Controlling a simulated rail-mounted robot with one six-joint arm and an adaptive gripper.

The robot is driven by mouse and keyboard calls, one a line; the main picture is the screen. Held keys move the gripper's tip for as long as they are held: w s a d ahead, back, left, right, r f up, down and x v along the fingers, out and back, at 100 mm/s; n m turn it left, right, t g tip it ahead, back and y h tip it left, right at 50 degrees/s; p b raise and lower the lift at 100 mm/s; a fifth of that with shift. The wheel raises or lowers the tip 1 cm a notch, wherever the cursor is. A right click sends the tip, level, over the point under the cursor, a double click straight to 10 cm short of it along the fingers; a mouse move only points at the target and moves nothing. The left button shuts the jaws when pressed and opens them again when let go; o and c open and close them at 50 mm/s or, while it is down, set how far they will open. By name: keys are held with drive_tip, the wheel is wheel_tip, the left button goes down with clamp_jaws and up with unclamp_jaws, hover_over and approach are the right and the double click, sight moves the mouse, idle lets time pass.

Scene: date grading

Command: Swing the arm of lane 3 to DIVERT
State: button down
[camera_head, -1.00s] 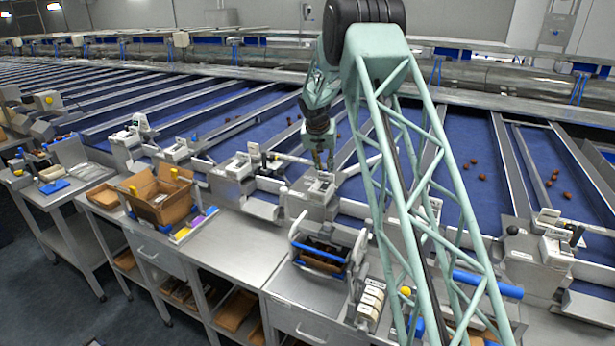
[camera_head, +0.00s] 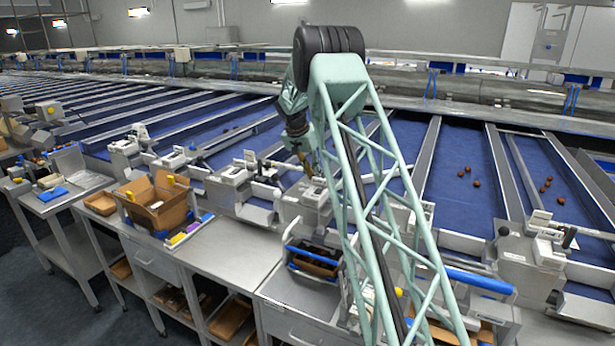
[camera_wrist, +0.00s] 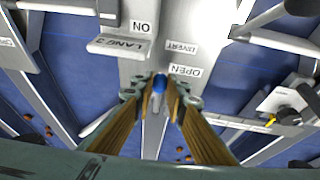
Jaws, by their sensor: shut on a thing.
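The lane 3 housing (camera_wrist: 130,70) is a grey metal box, seen close in the wrist view. In the head view my gripper (camera_head: 308,166) is low over the housing (camera_head: 302,203), partly hidden by my own arm. I cannot tell exactly which way the lever points.
Neighbouring lane housings (camera_head: 235,185) stand in a row along the bench, with protruding levers and bars. Blue lanes (camera_head: 455,175) carry a few dates. A cardboard box (camera_head: 158,203) and a blue-handled crate (camera_head: 316,262) stand in front. The bench between them (camera_head: 235,245) is clear.

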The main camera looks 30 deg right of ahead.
drive_tip(key=c, duration=2.6)
unclamp_jaws()
drive_tip(key=shift+w+a, duration=0.1)
drive_tip(key=shift+o, duration=0.2)
drive_tip(key=shift+r, duration=0.1)
drive_tip(key=v, duration=1.2)
